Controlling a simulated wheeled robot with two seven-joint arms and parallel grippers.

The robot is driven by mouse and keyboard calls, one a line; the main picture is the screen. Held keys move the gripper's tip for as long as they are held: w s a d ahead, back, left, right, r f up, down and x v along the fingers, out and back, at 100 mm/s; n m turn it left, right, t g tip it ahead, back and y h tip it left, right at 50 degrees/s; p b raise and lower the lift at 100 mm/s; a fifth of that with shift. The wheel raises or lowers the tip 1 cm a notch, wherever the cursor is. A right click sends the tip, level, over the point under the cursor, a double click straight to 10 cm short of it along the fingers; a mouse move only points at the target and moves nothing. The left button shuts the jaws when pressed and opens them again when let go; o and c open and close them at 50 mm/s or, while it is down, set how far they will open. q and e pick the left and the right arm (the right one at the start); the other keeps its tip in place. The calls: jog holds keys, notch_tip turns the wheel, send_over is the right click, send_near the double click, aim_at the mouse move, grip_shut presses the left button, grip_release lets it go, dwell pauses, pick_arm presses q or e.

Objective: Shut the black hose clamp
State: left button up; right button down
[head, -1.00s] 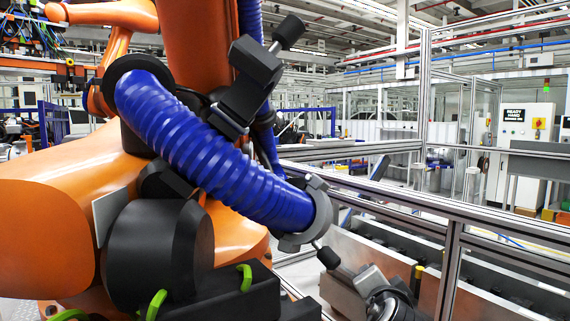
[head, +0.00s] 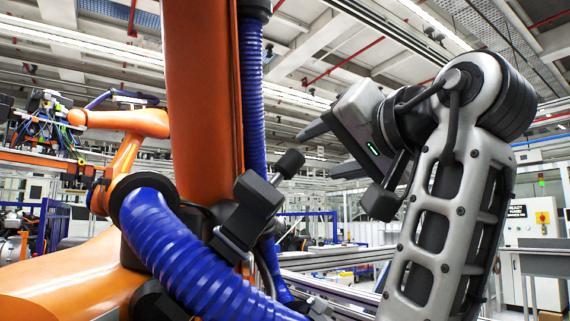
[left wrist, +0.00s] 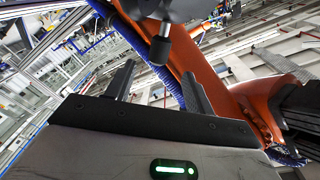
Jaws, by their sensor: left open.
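The black hose clamp (head: 243,222) sits at the blue corrugated hose (head: 185,255) in the head view. Its lever sticks up and right, away from the hose, ending in a black knob (head: 290,162). My left gripper (head: 315,154) is to the right of the knob, fingers pointing left toward it, apart and empty. In the left wrist view my left gripper (left wrist: 158,68) shows two separated fingers. A black knob on a grey stem (left wrist: 160,50) appears between and beyond their tips; contact cannot be told. My right gripper is not in view.
A large orange robot arm (head: 200,90) stands behind the hose. Another blue hose (head: 250,90) runs down beside it. A grey clamp (head: 320,308) shows partly at the bottom edge. Metal rails (head: 330,258) lie behind. Open space surrounds my raised gripper.

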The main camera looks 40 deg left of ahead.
aim_at(285, 166)
pick_arm(q)
jog(key=p+x, duration=0.2)
jog(key=x, duration=1)
jog(key=shift+p, duration=0.35)
